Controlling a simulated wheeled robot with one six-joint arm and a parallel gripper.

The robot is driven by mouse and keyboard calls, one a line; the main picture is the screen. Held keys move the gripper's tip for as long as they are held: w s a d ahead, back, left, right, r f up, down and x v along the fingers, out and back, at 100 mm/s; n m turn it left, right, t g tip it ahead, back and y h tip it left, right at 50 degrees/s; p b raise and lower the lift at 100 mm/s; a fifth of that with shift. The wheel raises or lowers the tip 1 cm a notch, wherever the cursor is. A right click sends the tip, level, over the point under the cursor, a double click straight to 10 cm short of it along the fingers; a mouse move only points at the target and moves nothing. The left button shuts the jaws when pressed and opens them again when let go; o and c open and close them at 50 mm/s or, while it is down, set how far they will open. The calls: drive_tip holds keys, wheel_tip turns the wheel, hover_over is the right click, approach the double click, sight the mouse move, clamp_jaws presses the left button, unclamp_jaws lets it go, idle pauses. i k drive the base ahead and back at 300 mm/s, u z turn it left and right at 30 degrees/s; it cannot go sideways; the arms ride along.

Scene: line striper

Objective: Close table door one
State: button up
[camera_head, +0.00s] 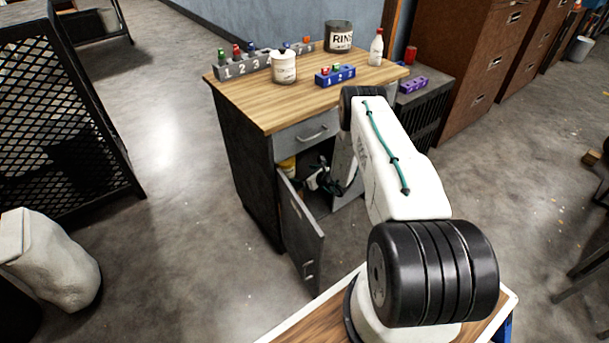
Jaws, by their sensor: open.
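The table (262,104) has a wood top and a dark cabinet body. Its grey door (298,232) stands open, swung out toward me from the left side of the cabinet front. My gripper (316,182) is small and dark in this view, inside or just in front of the cabinet opening, to the right of the door's top edge. It is open and I see nothing held in it. Whether it touches the door I cannot tell. My arm hides the right part of the cabinet front.
A shut drawer (306,132) is above the opening. A yellow item (287,166) shows inside. On top stand a numbered rack (240,67), a white pot (284,67), a RINSE container (338,37), a blue rack (335,76) and a white bottle (376,47). Floor left of the door is clear.

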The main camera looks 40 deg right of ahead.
sight(303, 240)
drive_tip(key=k, duration=1)
